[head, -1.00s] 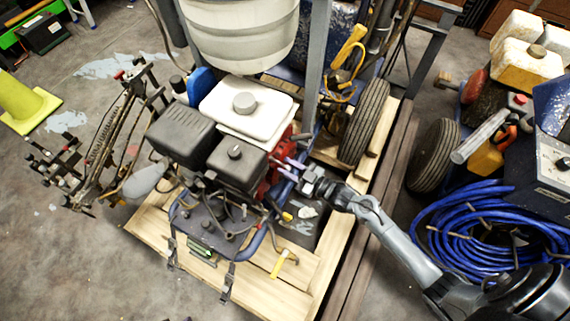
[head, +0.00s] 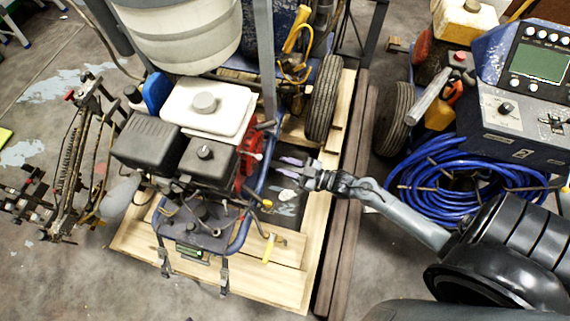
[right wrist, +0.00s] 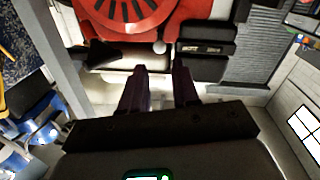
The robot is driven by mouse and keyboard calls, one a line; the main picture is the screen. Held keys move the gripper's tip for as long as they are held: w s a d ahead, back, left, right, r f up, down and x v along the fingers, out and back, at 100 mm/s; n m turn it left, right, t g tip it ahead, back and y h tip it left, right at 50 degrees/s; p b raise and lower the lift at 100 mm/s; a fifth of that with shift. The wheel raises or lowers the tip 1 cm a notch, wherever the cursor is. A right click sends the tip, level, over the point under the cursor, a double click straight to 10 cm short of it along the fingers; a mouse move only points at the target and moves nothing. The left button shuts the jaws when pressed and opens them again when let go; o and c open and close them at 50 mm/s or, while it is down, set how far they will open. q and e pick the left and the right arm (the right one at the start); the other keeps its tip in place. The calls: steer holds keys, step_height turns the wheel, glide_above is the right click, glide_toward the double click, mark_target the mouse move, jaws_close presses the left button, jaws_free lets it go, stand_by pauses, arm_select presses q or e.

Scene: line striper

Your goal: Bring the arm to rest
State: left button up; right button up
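My right arm (head: 412,222) reaches in from the lower right. Its gripper (head: 285,167) is just right of the line striper's engine (head: 207,162), near the red recoil housing (head: 250,153). In the right wrist view the two dark purple fingers (right wrist: 158,88) stand apart with nothing between them. The red engine cover (right wrist: 125,14) and dark engine parts lie just beyond them; I cannot tell whether the fingers touch anything. My left gripper is not in view.
The striper stands on a wooden pallet (head: 292,289). A black tyre (head: 322,98) is behind my right gripper. A coiled blue hose (head: 440,205) and a blue machine with a screen (head: 540,62) stand at the right. Grey floor (head: 60,285) is clear at lower left.

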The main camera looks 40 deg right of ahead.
steer(key=s+a+r+m+g+h+p, duration=0.1)
steer(key=s+a+r+g+h+p, duration=0.1)
steer(key=a+r+p, duration=0.6)
steer(key=s+a+r+m+g+h+p, duration=0.1)
steer(key=a+r+m+g+h+p, duration=0.1)
steer(key=r+p, duration=0.8)
steer(key=s+d+r+m+g+h+b, duration=0.1)
steer(key=s+d+r+g+h, duration=0.1)
steer(key=s+g, duration=0.3)
steer(key=s+d+r+m+g+h+b, duration=0.1)
steer(key=s+d+r+g, duration=0.2)
steer(key=s, duration=0.4)
step_height(320, 180, up, 38)
steer(key=a+p, duration=0.1)
steer(key=p, duration=3.7)
steer(key=shift+s+f+g, duration=0.2)
steer(key=shift+s+g, duration=0.15)
steer(key=shift+g, duration=0.05)
